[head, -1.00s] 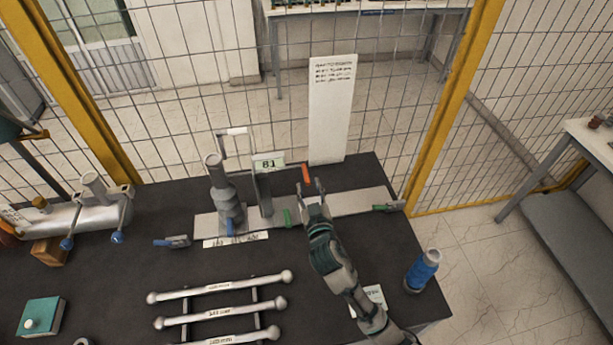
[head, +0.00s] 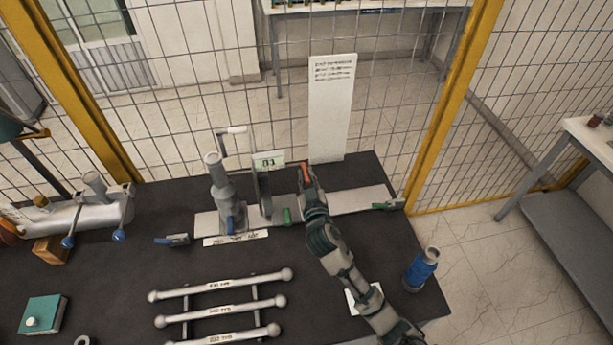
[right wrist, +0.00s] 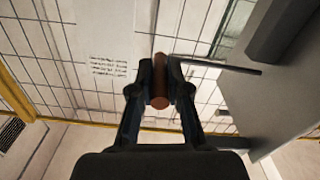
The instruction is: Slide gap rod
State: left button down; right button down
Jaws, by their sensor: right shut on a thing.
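My right gripper (head: 308,183) is shut on an orange-red handle (head: 306,171) above the grey metal base of the fixture (head: 350,201). In the right wrist view the handle is a reddish-brown cylinder (right wrist: 160,82) between the two fingertips (right wrist: 161,95). A thin dark rod (right wrist: 225,66) runs right from near it to a grey upright plate (right wrist: 275,95). In the head view this upright (head: 262,196) carries a label "81" (head: 268,161) and stands beside a grey column (head: 222,190). Whether the handle joins the rod is hidden by the fingers. My left gripper is out of view.
Three silver ball-ended bars (head: 220,309) lie on a rack at the front. A blue-wrapped cylinder (head: 421,270) stands at the table's right edge. A teal box (head: 42,315) is at left. A white text board (head: 331,108) stands behind the fixture, before the mesh fence.

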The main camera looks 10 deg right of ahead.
jog(key=d+p, duration=0.2)
jog(key=d, duration=0.6)
jog(key=c, duration=1.1)
grip_release()
jog(key=shift+a, duration=0.15)
jog(key=shift+c, duration=0.2)
jog(key=shift+a, duration=0.1)
jog(key=shift+s, duration=0.1)
jog(key=s, duration=1.1)
jog(key=shift+s, duration=0.35)
